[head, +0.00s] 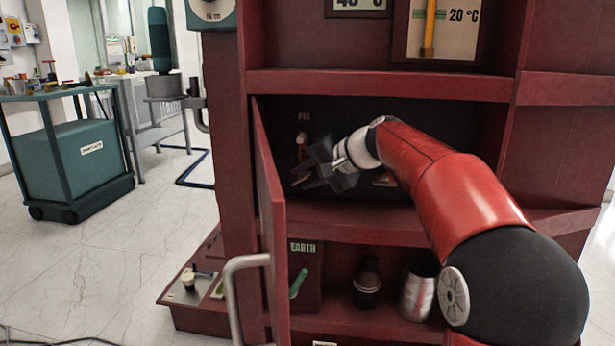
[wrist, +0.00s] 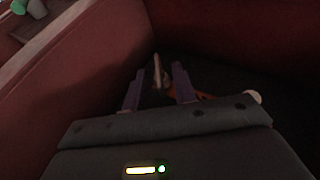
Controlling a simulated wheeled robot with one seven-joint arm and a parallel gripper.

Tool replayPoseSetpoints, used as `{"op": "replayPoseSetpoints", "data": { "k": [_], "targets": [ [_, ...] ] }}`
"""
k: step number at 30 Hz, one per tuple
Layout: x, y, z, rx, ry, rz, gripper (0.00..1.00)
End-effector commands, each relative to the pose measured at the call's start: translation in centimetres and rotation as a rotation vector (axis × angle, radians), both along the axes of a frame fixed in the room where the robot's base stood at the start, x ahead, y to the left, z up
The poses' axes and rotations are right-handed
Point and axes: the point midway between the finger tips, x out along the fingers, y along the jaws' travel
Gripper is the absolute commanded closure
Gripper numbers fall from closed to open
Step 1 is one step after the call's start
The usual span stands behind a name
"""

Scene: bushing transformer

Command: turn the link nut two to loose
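My gripper (head: 304,177) is inside the dark middle compartment of the red cabinet, near its left side. In the wrist view its two purple fingers (wrist: 158,84) stand apart, with a clear gap. A small pale upright piece (wrist: 157,66) shows between and beyond the fingertips, and I see no finger touching it. An orange strip (wrist: 203,95) lies partly hidden behind the right finger. A brown-orange fitting (head: 302,148) stands below a small, dim label just above the gripper. I cannot tell which piece is link nut two; its marking is not readable.
The red cabinet door (head: 270,215) stands open at the left, with a grey handle (head: 232,290). A shelf edge (head: 380,85) runs above my arm.

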Motion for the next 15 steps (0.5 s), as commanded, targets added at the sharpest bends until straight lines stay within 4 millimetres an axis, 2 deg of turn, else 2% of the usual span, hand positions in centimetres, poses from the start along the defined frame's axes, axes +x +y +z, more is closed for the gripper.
{"op": "replayPoseSetpoints", "data": {
  "k": [4,10,15],
  "targets": [
    [-0.01,-0.01,0.01,0.000,0.000,0.000,0.75],
    [-0.01,-0.02,0.02,0.000,0.000,0.000,1.00],
    [-0.01,0.03,0.41,-0.020,0.004,0.001,1.00]
  ]
}}
